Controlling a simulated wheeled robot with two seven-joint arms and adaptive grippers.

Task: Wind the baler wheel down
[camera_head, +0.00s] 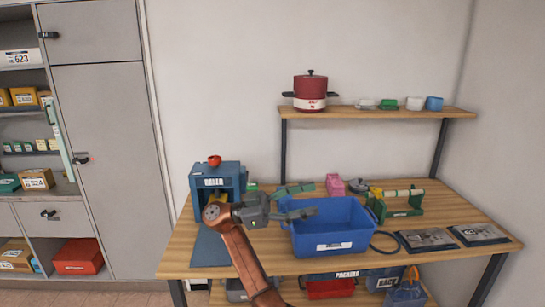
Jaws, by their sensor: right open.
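The blue baler (208,183) stands at the left end of the wooden table, with a white label on its front. A small red wheel (214,159) sits on top of it. My right gripper (303,200) has its fingers apart and pointing right, over the left part of a blue bin, with nothing seen between them. It is to the right of the baler and lower in the picture than the red wheel, away from it. My right arm covers part of the baler's lower right front. My left gripper is not in view.
The blue bin (338,243) stands mid-table. A green roller stand (405,211), a pink item (335,186), a black ring (385,241) and two dark flat pads (426,239) lie to the right. A shelf (355,112) above holds a red pot (310,86).

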